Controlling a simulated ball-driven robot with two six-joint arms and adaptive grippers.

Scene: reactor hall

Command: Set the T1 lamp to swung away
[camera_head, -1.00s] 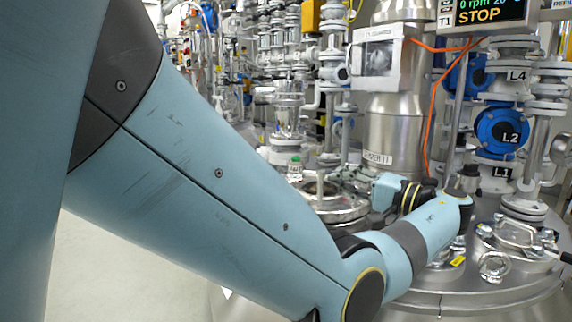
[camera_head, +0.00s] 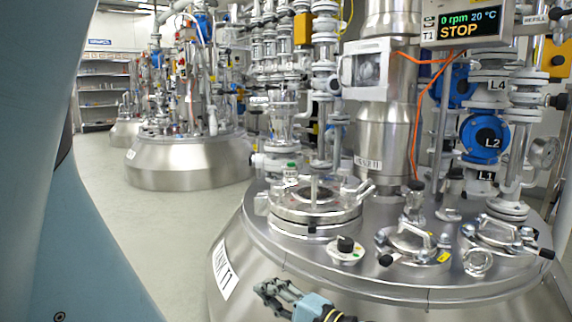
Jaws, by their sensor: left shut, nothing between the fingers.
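The T1 reactor (camera_head: 265,245) is a steel vessel with a wide lid and a T1 label on its side. On its lid stands a small fitting with a black knob and pale round base (camera_head: 345,250). I cannot tell for sure which lid fitting is the T1 lamp. My left gripper (camera_head: 268,291) is low in front of the vessel's side, shut and empty, apart from the lid fittings. Its wrist is cut off by the bottom edge. My right gripper is not in view.
A round manway (camera_head: 315,203) and clamped ports (camera_head: 412,243) crowd the lid. Pipes, blue valves (camera_head: 484,138) and an orange cable (camera_head: 418,120) rise behind. The T1 display (camera_head: 466,24) reads STOP. Open floor (camera_head: 165,225) lies left, before another steel vessel (camera_head: 185,160).

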